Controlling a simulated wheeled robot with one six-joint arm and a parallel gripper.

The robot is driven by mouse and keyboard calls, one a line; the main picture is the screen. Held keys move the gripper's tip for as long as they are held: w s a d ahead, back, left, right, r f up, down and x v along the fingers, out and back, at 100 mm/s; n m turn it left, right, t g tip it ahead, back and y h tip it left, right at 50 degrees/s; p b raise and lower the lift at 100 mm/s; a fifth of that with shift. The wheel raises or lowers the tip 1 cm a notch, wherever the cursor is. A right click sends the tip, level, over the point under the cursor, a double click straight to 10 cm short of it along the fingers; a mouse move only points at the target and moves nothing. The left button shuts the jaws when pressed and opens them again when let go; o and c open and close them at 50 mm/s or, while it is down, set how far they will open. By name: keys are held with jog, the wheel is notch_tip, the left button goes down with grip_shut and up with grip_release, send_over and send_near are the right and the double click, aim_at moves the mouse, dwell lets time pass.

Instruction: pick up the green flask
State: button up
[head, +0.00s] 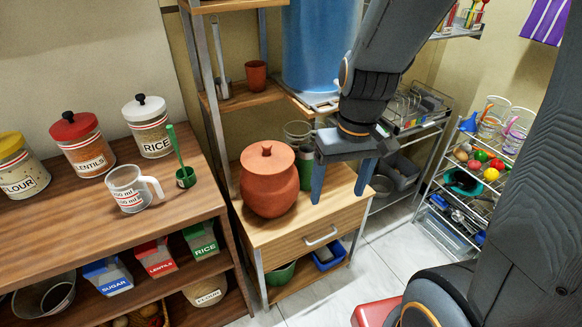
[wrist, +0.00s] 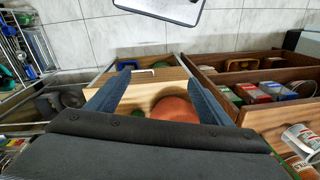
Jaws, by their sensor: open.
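The green flask (head: 305,167) appears to be the dark green upright body on the small wooden cabinet, just right of the brown clay pot (head: 270,182). A clear or grey cup-like top shows above it, and my gripper's left finger partly covers it. My gripper (head: 341,192) points down in front of it and to its right, with the fingers apart and nothing visible between them. In the wrist view the open fingers (wrist: 156,70) frame the cabinet top and the pot (wrist: 175,108).
The cabinet (head: 325,222) has a drawer with a handle. A blue water tank (head: 318,45) stands behind. A wire rack (head: 470,185) is at right. Tiled floor lies between.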

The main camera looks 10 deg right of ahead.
jog(key=w+f+n+t+y, duration=0.1)
jog(key=w+f+n+y, duration=0.35)
jog(key=w, duration=1.25)
jog(key=n+t+b, duration=0.1)
jog(key=n+t, duration=0.2)
jog(key=n, duration=0.2)
send_near(306, 164)
jog(key=w+f, duration=0.4)
jog(key=f, duration=0.1)
jog(key=shift+p+x, duration=0.9)
jog(key=shift+x, duration=2.95)
jog(key=shift+a+r, duration=0.1)
jog(key=c, duration=1.2)
jog(key=shift+c, duration=0.2)
